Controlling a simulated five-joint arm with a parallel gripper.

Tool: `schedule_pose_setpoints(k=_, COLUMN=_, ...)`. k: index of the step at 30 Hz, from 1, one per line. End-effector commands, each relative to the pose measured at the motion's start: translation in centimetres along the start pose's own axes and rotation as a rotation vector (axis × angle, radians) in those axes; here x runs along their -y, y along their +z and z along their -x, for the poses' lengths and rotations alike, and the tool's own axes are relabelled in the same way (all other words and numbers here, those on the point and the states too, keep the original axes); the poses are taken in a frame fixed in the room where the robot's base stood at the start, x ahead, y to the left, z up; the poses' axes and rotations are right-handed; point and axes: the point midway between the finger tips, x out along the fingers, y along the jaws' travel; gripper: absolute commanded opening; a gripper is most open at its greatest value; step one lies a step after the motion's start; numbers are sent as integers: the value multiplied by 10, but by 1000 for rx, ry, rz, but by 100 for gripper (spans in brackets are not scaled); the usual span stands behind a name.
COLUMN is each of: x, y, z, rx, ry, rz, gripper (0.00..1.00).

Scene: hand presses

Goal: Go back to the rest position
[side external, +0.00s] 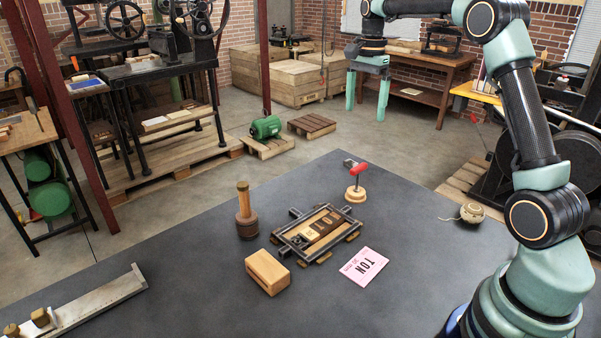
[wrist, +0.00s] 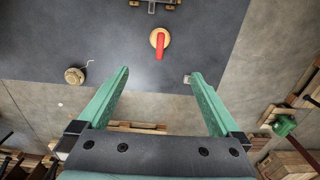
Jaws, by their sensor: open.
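My gripper (side external: 367,95) is open and empty, raised high beyond the table's far edge in the side view. Its two green fingers point down and stand well apart. In the wrist view my gripper (wrist: 159,85) shows nothing between its fingers but table edge and floor. The dark grey table (side external: 180,270) lies below. My arm comes in from the right and arches over to the gripper.
On the table stand a red-handled tool (side external: 357,185) on a round wooden base, a type frame (side external: 318,233), a wooden block (side external: 267,271), a wooden-handled tool (side external: 246,213), a pink card (side external: 364,266) and a string ball (side external: 472,213). The air around my gripper is clear.

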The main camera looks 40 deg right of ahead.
Motion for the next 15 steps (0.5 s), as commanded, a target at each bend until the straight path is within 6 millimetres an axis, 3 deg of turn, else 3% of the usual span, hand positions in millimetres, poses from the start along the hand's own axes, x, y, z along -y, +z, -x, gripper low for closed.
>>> schedule_pose_setpoints(k=5, x=0, y=-2, z=-14, rx=3, ry=7, rz=-17, gripper=100)
schedule_pose_setpoints(k=15, x=-1, y=-1, z=-75, rx=4, ry=8, rz=-14, gripper=100)
